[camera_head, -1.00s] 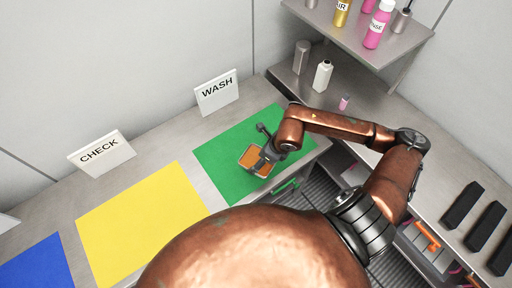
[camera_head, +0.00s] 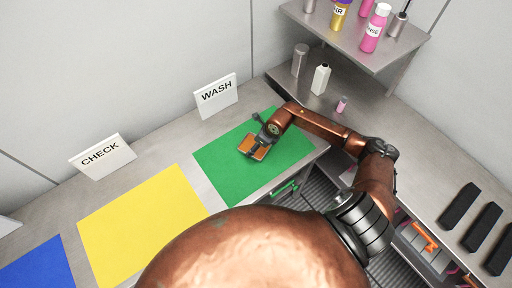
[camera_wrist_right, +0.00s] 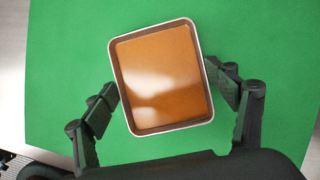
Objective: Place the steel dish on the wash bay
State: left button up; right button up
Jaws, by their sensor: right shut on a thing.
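The steel dish is a small rectangular tray with a thin pale rim (camera_wrist_right: 172,127) and a shiny orange-brown inside. In the head view the dish (camera_head: 251,152) is over the green wash mat (camera_head: 222,172), in front of the WASH sign (camera_head: 216,95). My right gripper (camera_head: 260,144) is shut on the dish, with a finger (camera_wrist_right: 105,105) at its left side and another at its right side in the right wrist view. I cannot tell whether the dish touches the mat. My left gripper is not in view.
A yellow mat (camera_head: 140,222) with a CHECK sign (camera_head: 102,156) and a blue mat (camera_head: 40,268) lie to the left. A white bottle (camera_head: 320,78), a grey container and a small pink bottle stand behind right, under a shelf (camera_head: 352,42). Green mat around the dish is clear.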

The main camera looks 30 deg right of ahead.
jog(key=shift+f, duration=1.2)
jog(key=o, duration=1)
jog(key=shift+s+f, duration=0.1)
jog(key=shift+f, duration=0.1)
jog(key=shift+c, duration=0.2)
jog(key=o, duration=0.5)
jog(key=shift+r, duration=0.1)
jog(key=shift+r, duration=0.1)
jog(key=shift+d+r, duration=0.1)
jog(key=shift+r, duration=0.15)
jog(key=v, duration=1.1)
jog(key=shift+s+r+b, duration=0.15)
jog(key=shift+s+b, duration=0.05)
jog(key=shift+b, duration=0.1)
